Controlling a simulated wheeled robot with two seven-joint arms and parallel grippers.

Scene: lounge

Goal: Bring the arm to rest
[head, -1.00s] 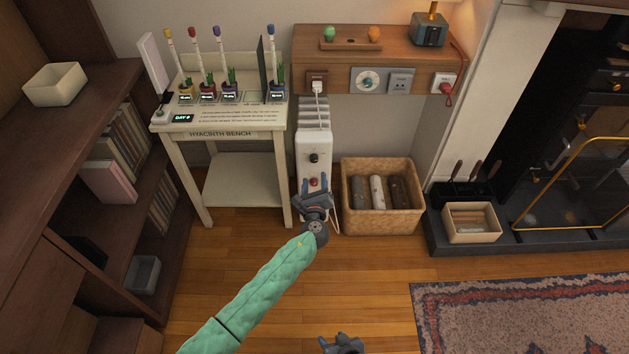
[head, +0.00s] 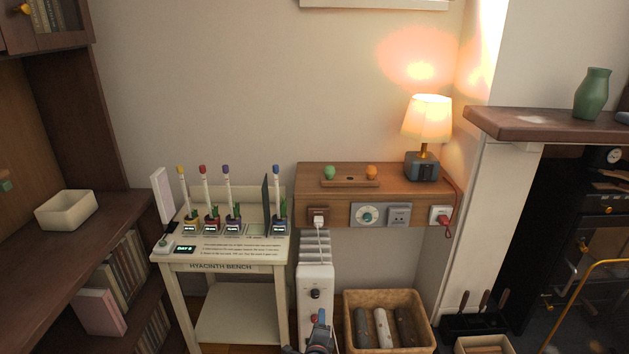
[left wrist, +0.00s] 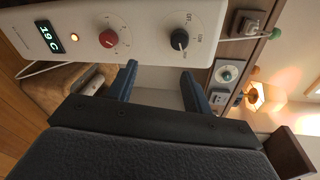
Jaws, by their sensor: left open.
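My left gripper (head: 320,338) is at the bottom edge of the head view, in front of the white heater (head: 314,278). In the left wrist view its two blue fingers (left wrist: 160,86) are apart with nothing between them. The heater's front panel (left wrist: 150,28) shows there beyond the fingertips, with a red knob, a black knob, a lit orange lamp and a display reading 19 C. I cannot tell how large the gap to the panel is. My left arm is mostly below the head view. My right gripper is not in view.
A wicker basket of logs (head: 388,322) stands right of the heater, and the hyacinth bench (head: 238,268) stands left. A wooden shelf (head: 300,180) with sockets and a lit lamp (head: 428,120) is above. A fireplace is at right, a bookcase at left.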

